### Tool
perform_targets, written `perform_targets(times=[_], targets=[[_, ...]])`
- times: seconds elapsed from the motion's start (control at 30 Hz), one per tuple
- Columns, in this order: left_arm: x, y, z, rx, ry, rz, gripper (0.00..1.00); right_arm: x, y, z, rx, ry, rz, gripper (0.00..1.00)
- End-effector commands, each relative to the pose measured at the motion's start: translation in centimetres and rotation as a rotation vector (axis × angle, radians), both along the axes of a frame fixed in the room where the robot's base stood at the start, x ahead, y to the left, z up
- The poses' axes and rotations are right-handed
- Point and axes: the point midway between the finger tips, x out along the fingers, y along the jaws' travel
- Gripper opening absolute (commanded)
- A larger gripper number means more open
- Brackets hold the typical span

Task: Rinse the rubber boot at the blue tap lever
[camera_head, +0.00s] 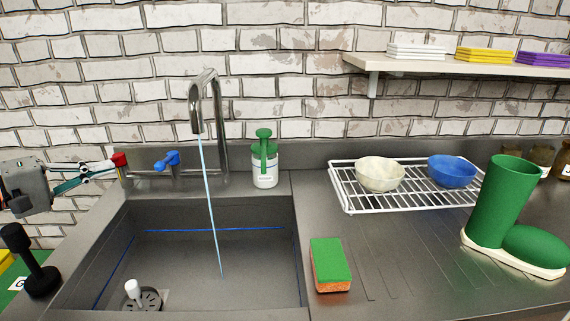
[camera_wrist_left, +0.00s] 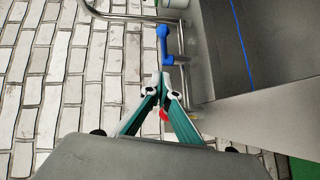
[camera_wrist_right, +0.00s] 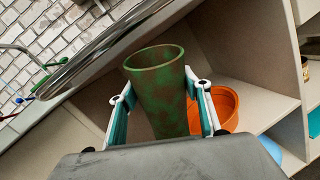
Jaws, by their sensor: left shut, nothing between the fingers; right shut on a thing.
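A rubber boot (camera_wrist_right: 158,95), green with brown dirt patches, is held upright-ish between the fingers of my right gripper (camera_wrist_right: 160,82) in the right wrist view. Its foot is hidden. My right gripper is outside the head view. The blue tap lever (camera_head: 167,160) stands behind the sink, left of the spout; it also shows in the left wrist view (camera_wrist_left: 163,40). My left gripper (camera_head: 112,166) is shut and empty, left of the blue lever, by a red lever (camera_head: 120,160). A thin water stream (camera_head: 208,200) runs from the tap (camera_head: 195,105) into the sink (camera_head: 180,209).
A clean green boot (camera_head: 500,205) stands on the right drainboard. A dish rack (camera_head: 348,206) holds a cream bowl and a blue bowl. A sponge (camera_head: 330,262) lies right of the sink, and a soap bottle (camera_head: 264,168) stands behind it. An orange pot (camera_wrist_right: 225,105) sits on a lower shelf.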

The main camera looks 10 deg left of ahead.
Motion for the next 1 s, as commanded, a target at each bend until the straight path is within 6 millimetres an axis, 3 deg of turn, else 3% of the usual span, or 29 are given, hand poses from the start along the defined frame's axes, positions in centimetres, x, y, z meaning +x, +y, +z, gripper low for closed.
perform_targets(times=[0.47,0.7,1.0], targets=[[5.3,-3.0,-0.7,0.0,-0.002,0.001,0.0,-0.2,0.0,-1.3,0.0,0.018,0.0,0.03],[6.0,-6.0,-1.1,0.0,-0.005,0.0,0.0,0.0,0.0,0.0,0.0,-0.001,0.0,0.03],[6.3,-6.9,-1.6,0.0,0.0,0.001,0.0,0.0,0.0,0.2,0.0,-0.003,0.0,0.03]])
